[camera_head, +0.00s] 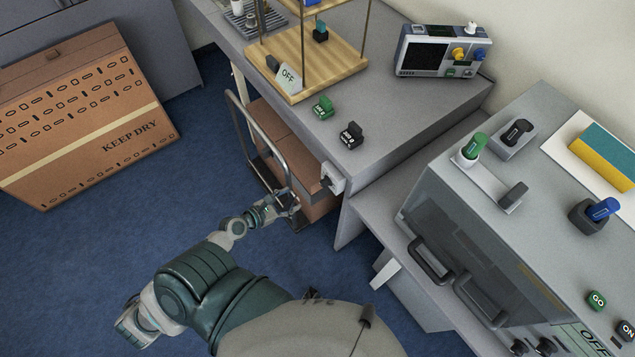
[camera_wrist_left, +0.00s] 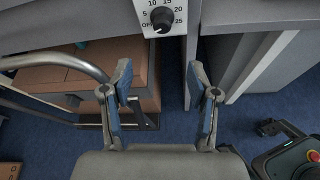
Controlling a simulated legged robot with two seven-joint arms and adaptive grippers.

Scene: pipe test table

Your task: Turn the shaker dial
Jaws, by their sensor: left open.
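The shaker dial (camera_wrist_left: 161,18) is a round black knob on a white panel at the top middle of the left wrist view. In the head view, the panel's small white box (camera_head: 333,178) sits on the front edge of the grey table, with the knob showing only as a dark spot. My left gripper (camera_wrist_left: 160,67) is open and empty. Its fingers point toward the dial, apart from it, with the knob roughly centred between them. My right gripper is out of view.
A metal cart handle (camera_head: 252,140) and brown boxes (camera_head: 285,135) stand just left of the dial under the table. A grey cabinet with a hood (camera_head: 470,250) stands at the right. A large KEEP DRY carton (camera_head: 80,115) stands on the open blue floor at left.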

